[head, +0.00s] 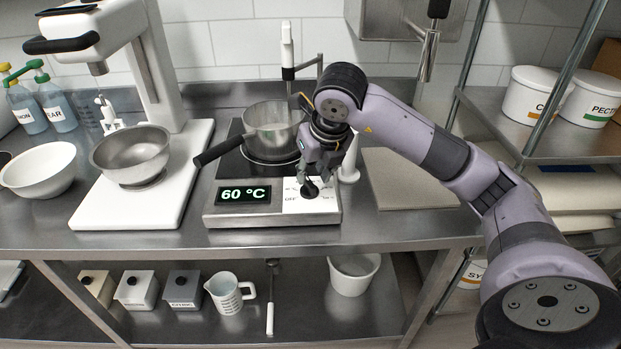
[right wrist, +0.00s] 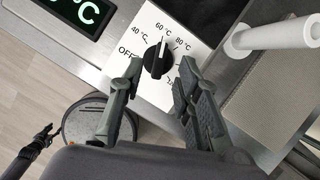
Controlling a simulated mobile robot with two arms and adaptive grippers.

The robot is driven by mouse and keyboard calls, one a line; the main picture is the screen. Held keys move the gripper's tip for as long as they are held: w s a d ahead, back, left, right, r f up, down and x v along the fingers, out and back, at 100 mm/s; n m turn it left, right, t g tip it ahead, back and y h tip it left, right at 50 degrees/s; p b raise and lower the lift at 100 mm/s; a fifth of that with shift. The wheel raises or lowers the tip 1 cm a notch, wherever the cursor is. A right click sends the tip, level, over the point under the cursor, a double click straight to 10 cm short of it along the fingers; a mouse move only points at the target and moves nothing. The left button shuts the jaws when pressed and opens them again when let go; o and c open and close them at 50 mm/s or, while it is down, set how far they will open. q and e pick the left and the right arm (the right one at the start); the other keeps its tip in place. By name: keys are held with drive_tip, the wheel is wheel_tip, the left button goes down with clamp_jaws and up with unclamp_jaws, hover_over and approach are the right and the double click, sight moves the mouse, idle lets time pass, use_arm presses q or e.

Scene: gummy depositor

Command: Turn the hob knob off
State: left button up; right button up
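The hob knob (right wrist: 157,60) is black, on a white dial plate marked OFF, 40 °C, 60 °C and 80 °C. Its pale pointer line points to about 60 °C. In the head view the knob (head: 309,190) is on the front right of the hob (head: 222,217), whose display (head: 243,194) reads 60 °C. My right gripper (head: 316,172) is right over the knob. In the right wrist view its fingers (right wrist: 161,68) are open, one on each side of the knob; I cannot tell whether they touch it. A small dark gripper, apparently my left (right wrist: 42,138), shows at lower left.
A saucepan (head: 272,128) stands on the hob, its handle sticking out left. A stand mixer (head: 150,70) with a metal bowl (head: 131,152) is to the left. A white upright piece (head: 350,160) stands close right of the knob. A beige mat (head: 405,178) lies farther right.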

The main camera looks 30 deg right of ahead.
sight(310, 182)
drive_tip(key=shift+x, duration=1.75)
drive_tip(key=shift+c, duration=0.5)
clamp_jaws()
